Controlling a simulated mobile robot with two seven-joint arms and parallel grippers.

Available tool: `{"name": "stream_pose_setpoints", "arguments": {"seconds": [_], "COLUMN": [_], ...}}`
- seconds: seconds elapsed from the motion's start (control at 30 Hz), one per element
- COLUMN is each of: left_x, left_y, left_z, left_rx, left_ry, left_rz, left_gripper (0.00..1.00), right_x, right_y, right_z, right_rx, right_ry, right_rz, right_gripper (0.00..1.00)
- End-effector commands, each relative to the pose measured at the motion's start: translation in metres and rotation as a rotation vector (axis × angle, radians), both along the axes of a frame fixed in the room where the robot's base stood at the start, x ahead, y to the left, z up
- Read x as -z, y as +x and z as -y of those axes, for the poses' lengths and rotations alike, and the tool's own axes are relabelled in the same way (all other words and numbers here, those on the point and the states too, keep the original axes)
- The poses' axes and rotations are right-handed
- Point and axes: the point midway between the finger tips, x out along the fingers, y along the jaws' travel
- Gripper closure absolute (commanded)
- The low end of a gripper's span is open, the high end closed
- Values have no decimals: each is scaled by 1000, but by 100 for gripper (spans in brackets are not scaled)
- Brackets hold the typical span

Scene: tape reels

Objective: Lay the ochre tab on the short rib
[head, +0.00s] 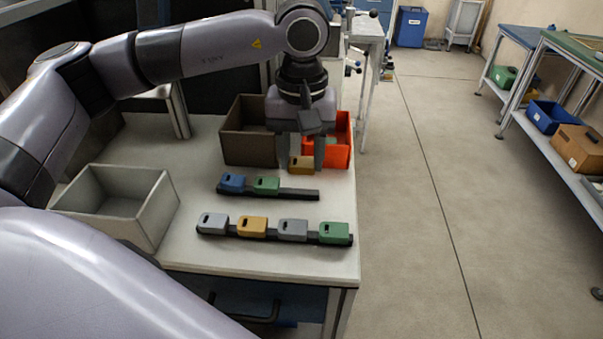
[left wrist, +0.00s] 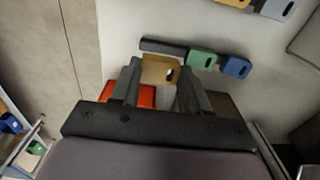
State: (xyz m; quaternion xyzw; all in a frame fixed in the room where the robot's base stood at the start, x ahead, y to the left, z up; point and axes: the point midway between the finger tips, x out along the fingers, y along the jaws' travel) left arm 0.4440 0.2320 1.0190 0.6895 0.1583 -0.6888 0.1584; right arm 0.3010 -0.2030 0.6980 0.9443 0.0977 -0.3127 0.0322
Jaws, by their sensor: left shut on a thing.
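My left gripper (head: 300,158) is shut on an ochre tab (head: 301,166), which it holds above the table just behind the short rib. The tab also shows between the fingers in the left wrist view (left wrist: 160,70). The short rib (head: 300,194) is a dark bar carrying a blue tab (head: 232,183) at its left end and a green tab (head: 267,185) beside it; its right part is bare. The longer rib (head: 273,238) in front carries a grey, an ochre, another grey and a green tab. My right gripper is not in view.
An orange-red bin (head: 340,150) and a brown bin (head: 245,150) stand behind the ribs, close to the gripper. A pale grey bin (head: 155,210) stands at the table's left. The table (head: 190,260) is clear between the ribs.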

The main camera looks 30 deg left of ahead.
Motion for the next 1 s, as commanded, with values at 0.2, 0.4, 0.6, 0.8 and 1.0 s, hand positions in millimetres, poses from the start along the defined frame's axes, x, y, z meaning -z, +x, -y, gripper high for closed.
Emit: {"name": "stream_pose_setpoints", "arguments": {"seconds": [0.2, 0.4, 0.6, 0.8, 1.0], "left_x": [23, 47, 49, 53, 52], "left_y": [-1, 0, 0, 0, 0], "left_z": [0, 0, 0, 0, 0], "left_rx": [1, 1, 1, 0, 0], "left_ry": [1, 0, -1, -1, -1], "left_rz": [-3, 0, 0, 0, 0], "left_gripper": [83, 83, 83, 83, 44], "right_x": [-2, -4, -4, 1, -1], "right_y": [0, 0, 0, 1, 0], "right_z": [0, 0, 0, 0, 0], "right_rx": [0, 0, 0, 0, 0], "right_ry": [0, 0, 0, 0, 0], "right_rz": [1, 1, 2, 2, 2], "right_gripper": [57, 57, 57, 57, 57]}}
